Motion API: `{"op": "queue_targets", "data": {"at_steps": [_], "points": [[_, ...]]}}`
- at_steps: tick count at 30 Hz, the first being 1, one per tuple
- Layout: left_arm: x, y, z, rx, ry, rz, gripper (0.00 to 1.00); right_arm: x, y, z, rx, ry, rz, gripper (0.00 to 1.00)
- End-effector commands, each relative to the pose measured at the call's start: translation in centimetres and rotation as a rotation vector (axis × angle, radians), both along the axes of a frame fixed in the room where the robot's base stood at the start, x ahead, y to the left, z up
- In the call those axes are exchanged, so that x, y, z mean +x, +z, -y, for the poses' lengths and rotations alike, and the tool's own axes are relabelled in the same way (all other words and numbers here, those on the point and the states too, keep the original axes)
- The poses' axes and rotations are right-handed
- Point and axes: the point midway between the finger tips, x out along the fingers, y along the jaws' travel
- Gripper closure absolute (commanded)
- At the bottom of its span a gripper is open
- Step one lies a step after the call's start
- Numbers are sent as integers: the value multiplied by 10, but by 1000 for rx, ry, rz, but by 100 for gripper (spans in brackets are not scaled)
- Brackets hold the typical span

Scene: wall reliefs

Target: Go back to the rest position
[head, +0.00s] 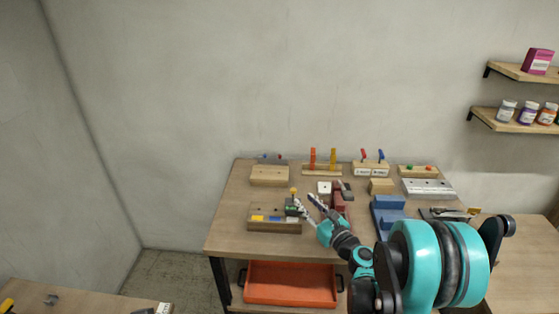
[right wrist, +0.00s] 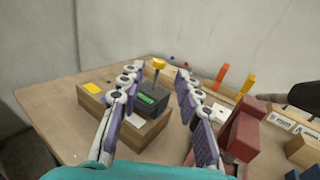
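My right gripper (head: 309,205) reaches over the wooden workbench (head: 226,225) in the head view. In the right wrist view its two fingers (right wrist: 155,105) are spread wide with empty space between them. Beyond and between the fingers is a dark block with a green display and a yellow knob (right wrist: 152,98), on or beside a wooden block. In the head view this dark block (head: 291,206) is just left of the fingertips. I cannot tell whether a finger touches it. My left gripper does not show in either view.
A dark red vise-like block (head: 338,196) stands close to the right of the gripper. A wooden block with coloured pieces (head: 272,226) lies at the front left. Blue blocks (head: 389,213) and several fixtures fill the right and back. An orange tray (head: 290,284) sits below.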

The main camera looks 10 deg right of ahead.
Motion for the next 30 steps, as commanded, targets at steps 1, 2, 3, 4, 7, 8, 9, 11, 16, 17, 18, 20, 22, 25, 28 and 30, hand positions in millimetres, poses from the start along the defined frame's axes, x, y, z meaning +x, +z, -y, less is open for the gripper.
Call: {"op": "queue_targets", "data": {"at_steps": [1,2,3,4,7,8,9,11,16,17,18,20,22,25,28,30], "points": [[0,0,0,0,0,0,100,0,0,-1,-6,2,0,66],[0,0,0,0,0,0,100,-1,1,-2,-19,5,0,66],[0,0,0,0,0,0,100,-2,2,-6,-48,12,0,66],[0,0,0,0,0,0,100,-3,4,-9,-85,20,0,66],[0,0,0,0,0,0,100,-13,9,-30,-287,72,1,66],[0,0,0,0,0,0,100,-18,11,-38,-371,96,4,66],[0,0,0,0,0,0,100,-26,13,-48,-496,131,9,66],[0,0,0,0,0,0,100,-41,14,-64,-697,197,20,66],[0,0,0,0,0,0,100,-94,9,-93,-1259,417,79,66],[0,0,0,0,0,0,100,-105,8,-96,-1355,461,94,66],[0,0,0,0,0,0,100,-120,5,-98,-1482,522,113,66],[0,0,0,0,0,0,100,-142,1,-100,-1670,620,148,66],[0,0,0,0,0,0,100,-170,-5,-97,-1881,742,192,66],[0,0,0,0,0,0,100,-207,-12,-88,-2157,927,260,66],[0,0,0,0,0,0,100,-238,-18,-75,-2376,1100,322,66],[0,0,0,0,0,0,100,-254,-21,-66,-2487,1202,358,66]]}}
